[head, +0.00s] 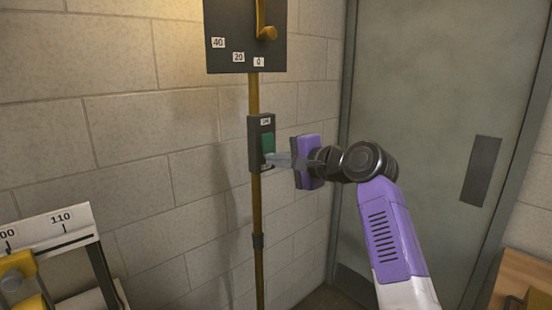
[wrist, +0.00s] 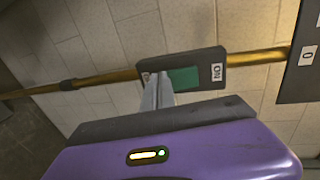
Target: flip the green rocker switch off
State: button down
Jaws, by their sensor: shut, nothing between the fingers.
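The green rocker switch (head: 267,143) sits in a dark upright housing (head: 254,140) fixed on a brass pole, with a white label at its top. In the wrist view the green rocker (wrist: 184,79) lies between a label reading "ON" and a second label partly hidden behind the fingers. My gripper (head: 268,157) is shut and empty, its grey fingertips at the lower part of the rocker. In the wrist view the fingertips (wrist: 158,86) overlap the end of the rocker away from "ON". I cannot tell whether they touch it.
A dark panel (head: 230,45) with a brass lever and labels 40, 20 and 0 is above the switch on the same pole (head: 258,205). A brick wall is behind. A grey door (head: 425,110) is at right. A scale device (head: 50,232) stands at lower left.

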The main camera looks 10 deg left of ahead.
jog(key=shift+f, duration=0.1)
jog(key=shift+a+f+t+y+b, duration=0.15)
jog(key=shift+f+t+y+b, duration=0.25)
jog(key=shift+b, duration=0.65)
jog(key=y+b, duration=0.1)
jog(key=b, duration=0.1)
jog(key=f+t+b, duration=0.1)
jog(key=b, duration=0.1)
jog(key=shift+w+a+y+b, duration=0.2)
jog(key=shift+y+b, duration=0.15)
jog(key=shift+y, duration=0.05)
jog(key=shift+r, duration=0.5)
jog(key=shift+f, duration=0.1)
